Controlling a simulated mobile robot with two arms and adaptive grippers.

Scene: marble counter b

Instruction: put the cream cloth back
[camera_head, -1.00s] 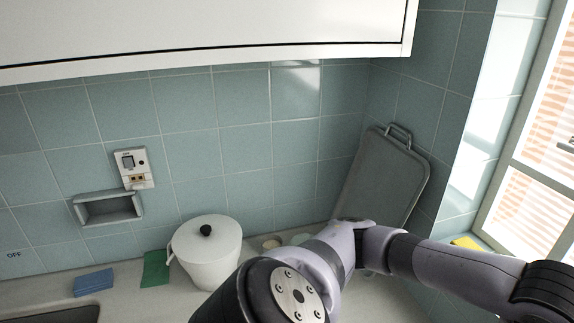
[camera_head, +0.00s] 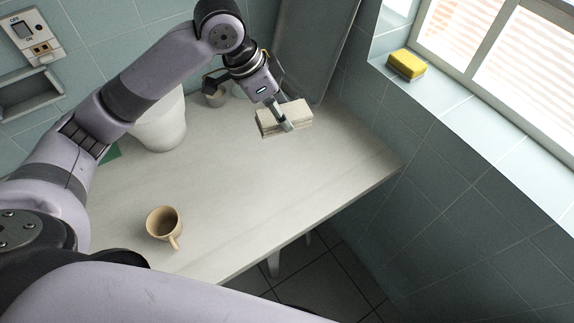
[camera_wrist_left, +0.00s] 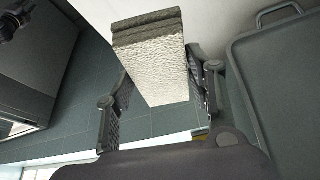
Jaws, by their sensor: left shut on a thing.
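My left gripper (camera_head: 284,120) is shut on a folded cream cloth (camera_head: 298,113) with layered edges. It holds the cloth over the right part of the counter (camera_head: 225,175); I cannot tell whether the cloth touches the surface. In the left wrist view the cloth (camera_wrist_left: 160,70) sits between the two fingers (camera_wrist_left: 160,95), with its dark, shaded end at the top. My right gripper is not in view.
A tan mug (camera_head: 163,226) stands near the counter's front edge. A white pot (camera_head: 162,125) is partly behind my left arm. A grey board (camera_head: 312,50) leans at the back wall. A yellow sponge (camera_head: 406,64) lies on the windowsill. The middle counter is clear.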

